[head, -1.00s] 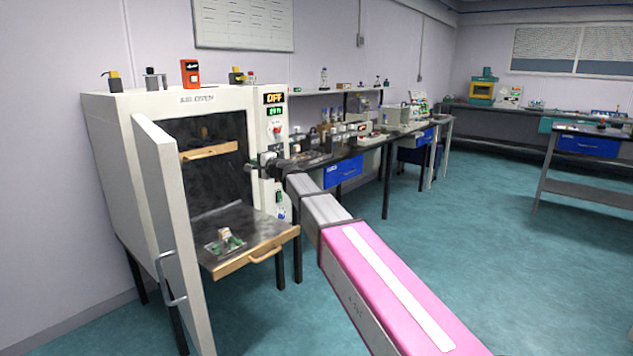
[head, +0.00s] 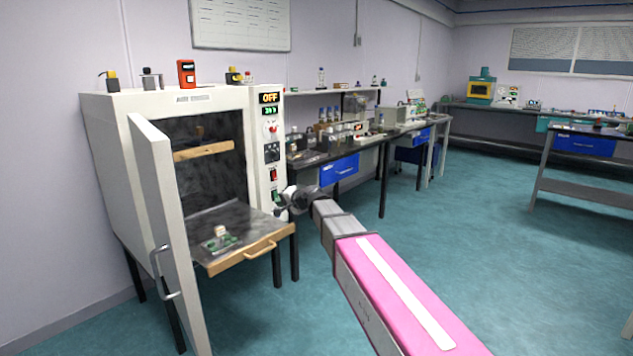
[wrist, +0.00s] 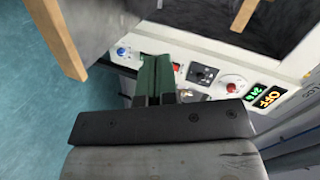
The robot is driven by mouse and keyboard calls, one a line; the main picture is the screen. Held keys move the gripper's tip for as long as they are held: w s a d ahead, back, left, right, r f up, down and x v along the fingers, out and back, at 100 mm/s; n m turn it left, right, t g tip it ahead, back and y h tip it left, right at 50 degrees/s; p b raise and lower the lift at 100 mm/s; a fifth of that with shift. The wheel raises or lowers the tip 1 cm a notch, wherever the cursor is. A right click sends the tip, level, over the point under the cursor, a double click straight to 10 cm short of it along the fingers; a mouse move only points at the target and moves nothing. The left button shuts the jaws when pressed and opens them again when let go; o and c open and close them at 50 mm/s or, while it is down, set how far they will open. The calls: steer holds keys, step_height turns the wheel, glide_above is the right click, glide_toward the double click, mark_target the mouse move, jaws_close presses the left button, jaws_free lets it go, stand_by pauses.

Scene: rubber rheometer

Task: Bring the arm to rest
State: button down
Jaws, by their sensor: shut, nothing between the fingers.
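My gripper (head: 281,203) is at the end of my extended arm, in front of the right side of the oven's control panel in the head view. In the wrist view my gripper (wrist: 152,68) shows its two dark green fingers together, with nothing between them. The oven's control panel (wrist: 207,76) lies beyond the fingers, with a red knob and a lit display reading OFF. I cannot tell the exact gap between the fingers and the panel.
The oven (head: 219,99) stands open, its door (head: 160,220) swung out to the left. A pulled-out shelf (head: 250,260) with a wooden handle carries small items. A bench (head: 310,165) with bottles stands right of the oven. The teal floor (head: 470,240) at right is clear.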

steer(key=s+d+f+n+g+h, duration=0.2)
steer(key=s+d+f+g+h, duration=0.2)
steer(key=s+d+f, duration=0.9)
steer(key=s+d+f+n+g+h, duration=0.2)
steer(key=s+d+f+g+h, duration=0.2)
steer(key=s+d+f, duration=0.9)
steer(key=s+d+h, duration=0.3)
steer(key=d, duration=0.3)
steer(key=shift+d+g, duration=0.3)
